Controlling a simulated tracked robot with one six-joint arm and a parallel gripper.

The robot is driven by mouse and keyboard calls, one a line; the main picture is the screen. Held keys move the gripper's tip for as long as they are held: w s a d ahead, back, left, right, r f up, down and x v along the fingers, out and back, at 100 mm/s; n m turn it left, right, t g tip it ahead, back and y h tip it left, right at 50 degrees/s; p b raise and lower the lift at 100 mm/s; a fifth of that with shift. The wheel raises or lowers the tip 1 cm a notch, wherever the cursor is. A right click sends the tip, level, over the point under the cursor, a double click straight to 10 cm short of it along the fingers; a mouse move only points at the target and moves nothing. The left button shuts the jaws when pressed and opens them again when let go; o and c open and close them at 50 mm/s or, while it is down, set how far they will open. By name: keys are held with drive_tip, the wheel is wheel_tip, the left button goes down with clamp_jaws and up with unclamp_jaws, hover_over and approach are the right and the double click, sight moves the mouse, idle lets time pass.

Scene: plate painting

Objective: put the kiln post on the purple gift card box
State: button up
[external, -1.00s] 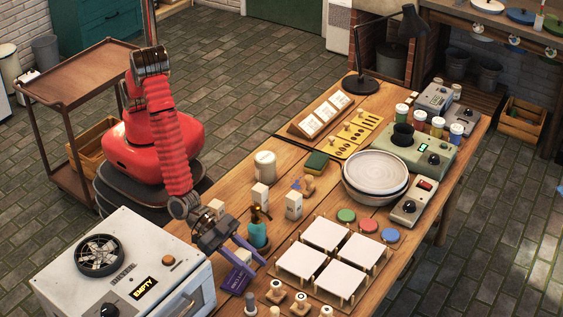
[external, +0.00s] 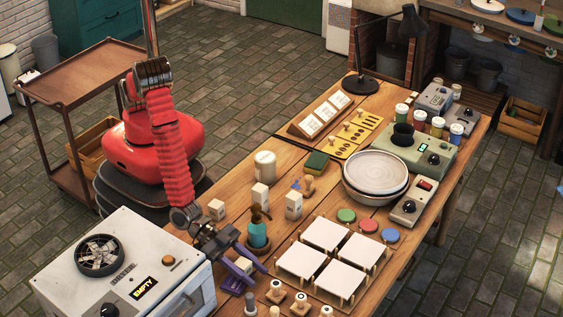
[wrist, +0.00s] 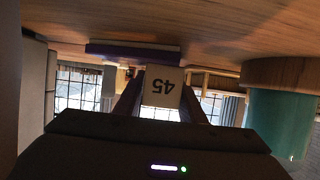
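The purple gift card box (external: 232,284) lies on the table beside the oven-like unit, partly covered by my gripper in the external view. In the wrist view, which is upside down, the box (wrist: 110,48) lies flat on the wood. My gripper (wrist: 161,92) has its two purple fingers close against both sides of a white kiln post (wrist: 162,90) marked 45. The post is upright at the box, its lower end at or just above the box top; I cannot tell whether they touch. The post (external: 243,265) also shows between the fingers in the external view.
Several wooden stamps (external: 276,292) stand in front, and white tiles (external: 299,262) on a rack lie to the right. Other white posts (external: 293,205) stand behind. The oven-like unit (external: 130,262) is at left.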

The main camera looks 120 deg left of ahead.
drive_tip(key=o, duration=0.3)
drive_tip(key=shift+r, duration=0.1)
drive_tip(key=v, duration=1.2)
idle(0.5)
